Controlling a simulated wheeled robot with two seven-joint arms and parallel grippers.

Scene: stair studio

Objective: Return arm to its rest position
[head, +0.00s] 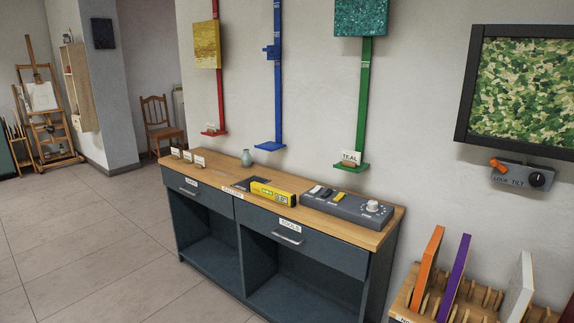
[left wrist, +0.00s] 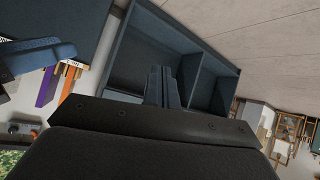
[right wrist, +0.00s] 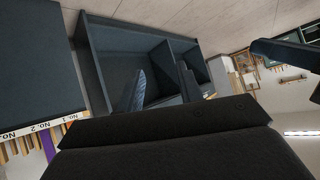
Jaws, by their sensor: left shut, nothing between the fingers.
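Neither arm nor gripper shows in the head view. In the left wrist view, my left gripper (left wrist: 163,70) has its two dark fingers together, with nothing between them. In the right wrist view, my right gripper (right wrist: 162,80) has its fingers apart, with nothing visible between them. Both wrist pictures are turned over, and the dark cabinet (head: 240,232) with a wooden top shows beyond the fingers. Its open shelves also show in the left wrist view (left wrist: 203,88) and the right wrist view (right wrist: 110,75). I see neither gripper touching anything.
A slotted rack (head: 405,300) holds upright panels at the lower right. A framed camouflage picture (head: 467,85) hangs on the wall. The tiled floor (head: 85,240) at left is clear.

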